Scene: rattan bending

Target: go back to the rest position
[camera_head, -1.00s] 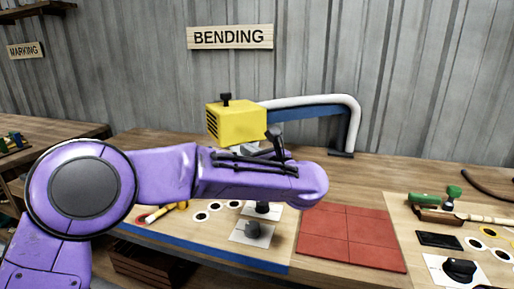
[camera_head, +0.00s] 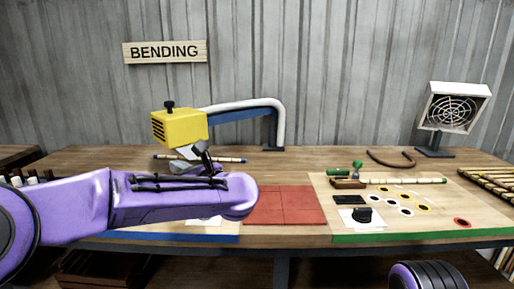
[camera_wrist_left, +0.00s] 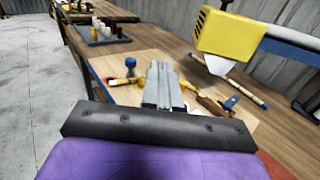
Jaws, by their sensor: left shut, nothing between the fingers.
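My left gripper (camera_head: 203,155) shows in the head view beyond the purple arm, which comes in from the left and crosses in front of the bench. It is below the yellow box-shaped head (camera_head: 179,127) of the bending station. In the left wrist view my left gripper (camera_wrist_left: 162,84) is shut with nothing in it, above the bench. The arm hides part of the bench in the head view. A purple and black part of my body shows at the bottom right, but no right gripper shows.
The wooden bench (camera_head: 290,168) carries a red tiled mat (camera_head: 284,205) and a board with a green front edge (camera_head: 420,236). A pale pole (camera_head: 405,181) and a curved brown piece (camera_head: 391,160) lie at the right. A white-framed fan-like device (camera_head: 454,106) stands at the back right.

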